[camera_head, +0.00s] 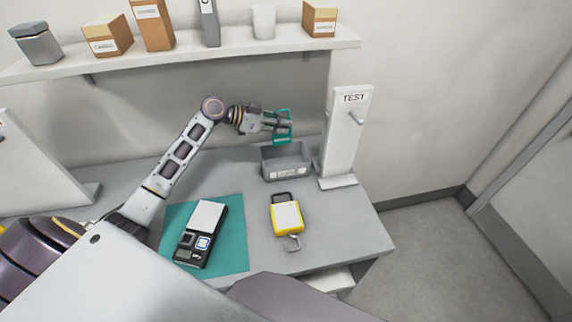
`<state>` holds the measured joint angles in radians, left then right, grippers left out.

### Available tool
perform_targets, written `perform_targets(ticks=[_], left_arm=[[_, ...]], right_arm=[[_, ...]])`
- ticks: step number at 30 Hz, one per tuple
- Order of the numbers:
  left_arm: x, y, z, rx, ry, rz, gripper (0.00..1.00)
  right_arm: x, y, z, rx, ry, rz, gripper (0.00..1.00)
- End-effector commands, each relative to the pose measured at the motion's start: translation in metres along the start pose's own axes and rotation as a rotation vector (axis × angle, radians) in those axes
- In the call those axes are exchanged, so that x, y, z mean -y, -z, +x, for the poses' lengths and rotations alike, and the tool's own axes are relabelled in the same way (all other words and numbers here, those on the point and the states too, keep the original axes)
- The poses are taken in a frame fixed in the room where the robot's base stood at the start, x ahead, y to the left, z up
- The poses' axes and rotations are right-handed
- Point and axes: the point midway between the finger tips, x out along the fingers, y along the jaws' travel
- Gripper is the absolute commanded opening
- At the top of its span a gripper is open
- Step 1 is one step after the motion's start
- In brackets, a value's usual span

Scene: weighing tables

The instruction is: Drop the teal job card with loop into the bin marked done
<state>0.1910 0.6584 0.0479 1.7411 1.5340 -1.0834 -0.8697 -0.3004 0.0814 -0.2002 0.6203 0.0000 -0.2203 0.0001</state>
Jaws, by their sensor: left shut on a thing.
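The teal job card with loop (281,141) is in the jaws of my left gripper (284,125), which is shut on it. The card hangs just above the back part of a grey open bin (288,173) on the table. The bin has a white label on its front, too small to read. I cannot tell whether the card's lower edge is above the rim or slightly behind it. My right gripper is not in view.
A white stand marked TEST (346,135) with a peg stands right beside the bin. A shelf (240,48) with boxes runs above.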

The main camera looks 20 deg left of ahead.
Motion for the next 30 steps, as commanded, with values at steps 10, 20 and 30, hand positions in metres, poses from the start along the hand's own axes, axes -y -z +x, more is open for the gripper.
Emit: perform_targets(ticks=[10,20,30], left_arm=[[0.000,-0.026,0.011,0.000,-0.001,-0.001,0.00],[0.000,-0.030,0.012,0.000,0.000,0.001,0.00],[0.000,-0.029,0.012,0.000,0.000,0.001,0.32]], right_arm=[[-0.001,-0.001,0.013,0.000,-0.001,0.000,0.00],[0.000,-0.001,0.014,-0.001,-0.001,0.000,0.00],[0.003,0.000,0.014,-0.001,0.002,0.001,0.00]])
